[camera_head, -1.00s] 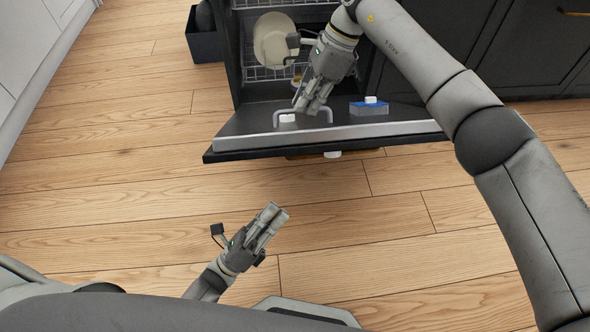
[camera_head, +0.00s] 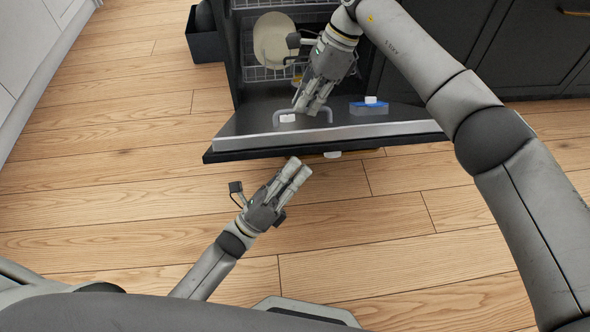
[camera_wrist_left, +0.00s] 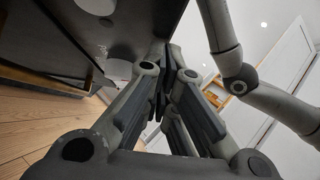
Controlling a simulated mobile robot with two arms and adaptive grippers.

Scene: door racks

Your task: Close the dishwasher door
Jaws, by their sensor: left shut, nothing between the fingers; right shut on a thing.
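The dishwasher door (camera_head: 240,135) is open and folded down towards me, with its pale front edge (camera_head: 360,133) crossing the head view. A grey U-shaped bar (camera_head: 329,115) stands on its inner face. My right gripper (camera_head: 308,106) is over the door, its fingers shut on the grey bar. My left gripper (camera_head: 298,171) is shut and empty, in front of the door's front edge; contact cannot be told. In the left wrist view its closed fingers (camera_wrist_left: 168,78) point up beside a dark panel (camera_wrist_left: 130,30), apparently the door's outer side.
A rack (camera_head: 255,73) with a white plate (camera_head: 273,40) is inside the dishwasher. A blue-and-grey dispenser piece (camera_head: 369,107) is on the door's inner face. A dark bin (camera_head: 206,45) stands left of the dishwasher. The wooden floor (camera_head: 110,190) in front is clear.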

